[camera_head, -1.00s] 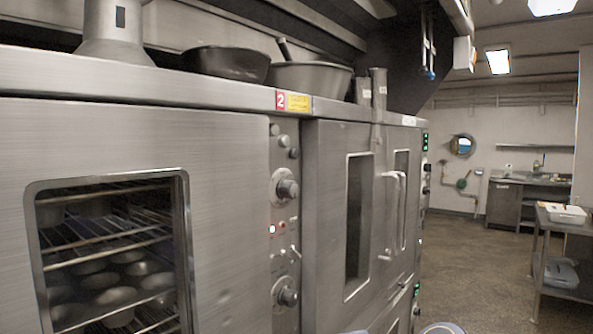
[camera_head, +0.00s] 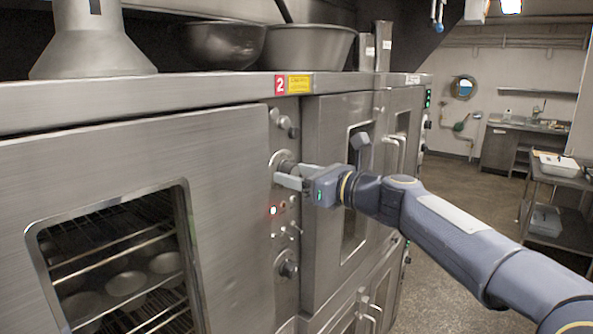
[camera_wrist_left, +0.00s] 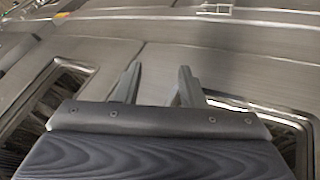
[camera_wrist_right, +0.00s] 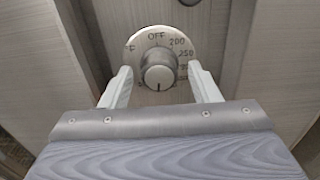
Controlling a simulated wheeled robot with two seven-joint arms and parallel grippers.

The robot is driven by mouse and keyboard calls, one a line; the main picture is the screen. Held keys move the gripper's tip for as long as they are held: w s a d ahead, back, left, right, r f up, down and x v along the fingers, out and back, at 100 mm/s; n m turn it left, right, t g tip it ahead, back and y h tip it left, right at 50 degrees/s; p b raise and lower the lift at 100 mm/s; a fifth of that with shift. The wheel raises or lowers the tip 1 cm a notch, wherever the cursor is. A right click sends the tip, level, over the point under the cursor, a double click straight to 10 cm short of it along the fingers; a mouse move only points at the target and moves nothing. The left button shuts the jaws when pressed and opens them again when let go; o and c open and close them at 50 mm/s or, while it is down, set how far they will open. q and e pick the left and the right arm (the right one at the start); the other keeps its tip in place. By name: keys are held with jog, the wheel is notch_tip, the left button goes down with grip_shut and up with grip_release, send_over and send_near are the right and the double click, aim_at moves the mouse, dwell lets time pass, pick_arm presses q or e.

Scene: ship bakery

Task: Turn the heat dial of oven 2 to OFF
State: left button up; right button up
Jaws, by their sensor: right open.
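The heat dial (camera_wrist_right: 158,72) is a round metal knob on a pale ring plate marked OFF at the top, with 200 and 250 to its right. Its dark pointer line appears to face down, away from OFF. My right gripper (camera_wrist_right: 160,88) is open, with one finger on each side of the knob; contact is unclear. In the head view, my right gripper (camera_head: 287,177) partly covers the dial (camera_head: 285,160) on the control strip. The red "2" label (camera_head: 280,85) is above that strip. My left gripper (camera_wrist_left: 156,85) is open and empty above the oven fronts.
A lower knob (camera_head: 288,269), small switches and a lamp (camera_head: 273,211) sit on the same strip. An oven door with a handle (camera_head: 396,150) is close on the right. Bowls (camera_head: 308,47) stand on top. The floor (camera_head: 470,200) at right is open.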

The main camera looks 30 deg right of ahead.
jog(key=shift+w+a, duration=0.1)
jog(key=shift+w, duration=0.1)
jog(key=shift+c, duration=0.5)
jog(key=shift+s, duration=0.1)
jog(key=c, duration=0.9)
